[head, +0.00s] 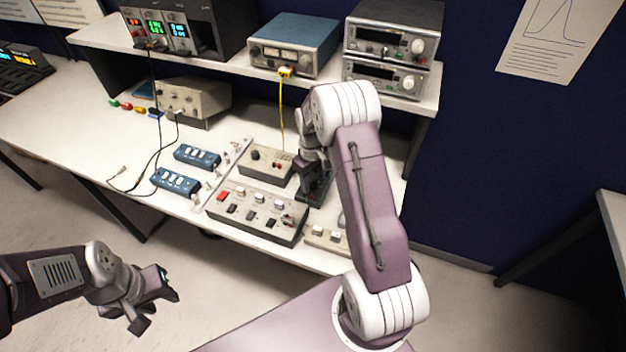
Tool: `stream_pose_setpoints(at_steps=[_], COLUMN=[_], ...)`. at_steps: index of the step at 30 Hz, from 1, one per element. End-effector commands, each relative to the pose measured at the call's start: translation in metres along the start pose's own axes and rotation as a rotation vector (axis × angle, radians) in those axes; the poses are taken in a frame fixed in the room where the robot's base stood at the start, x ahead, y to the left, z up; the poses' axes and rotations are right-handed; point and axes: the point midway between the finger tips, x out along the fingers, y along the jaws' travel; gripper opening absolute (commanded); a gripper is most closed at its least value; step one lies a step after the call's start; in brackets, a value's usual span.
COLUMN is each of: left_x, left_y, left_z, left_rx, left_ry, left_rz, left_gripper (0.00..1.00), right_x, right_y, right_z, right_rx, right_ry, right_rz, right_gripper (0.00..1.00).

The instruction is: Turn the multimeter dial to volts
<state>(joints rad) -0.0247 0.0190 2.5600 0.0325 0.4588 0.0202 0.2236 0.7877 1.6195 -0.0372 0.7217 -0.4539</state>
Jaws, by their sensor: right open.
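My right arm reaches over the bench from the right. Its gripper (313,178) points down just right of a small beige box with knobs (264,165). My right gripper is open, with its fingertips partly hidden by my arm. A dark object (320,193) lies under and beside this gripper. It may be the multimeter, but its dial and markings cannot be made out. I cannot tell whether the gripper touches it. My left gripper (158,306) is open and empty, low in front of the bench and far from the dark object.
A beige switch panel (257,213) with a red button sits in front of the small box. Blue switch boxes (197,156) lie to the left. A yellow cable (282,110) hangs from a blue-topped meter (294,47) on the shelf. The left bench top is mostly clear.

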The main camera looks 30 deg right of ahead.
Motion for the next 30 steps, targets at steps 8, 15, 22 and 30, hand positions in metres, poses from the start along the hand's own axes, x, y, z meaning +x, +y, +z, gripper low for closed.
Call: stream_pose_setpoints(at_steps=[8,15,22,30], left_x=[0.0,-0.001,-0.005,-0.01], left_y=[0.0,0.0,0.0,0.0], left_z=[0.0,0.0,-0.001,-0.001], left_rx=[0.0,0.0,0.0,0.0], left_ry=[0.0,0.0,0.0,0.0], left_rz=[0.0,0.0,0.0,0.0], left_gripper=[0.36,0.36,0.36,0.36], right_x=[-0.001,-0.001,-0.002,-0.003], right_y=[0.0,0.0,0.0,0.0], right_z=[0.0,0.0,-0.001,-0.001], right_rx=[0.0,0.019,0.129,0.354], right_ry=[0.0,0.0,-0.003,-0.008], right_rz=[0.0,0.0,0.001,0.001], right_gripper=[0.0,0.0,0.0,0.0])
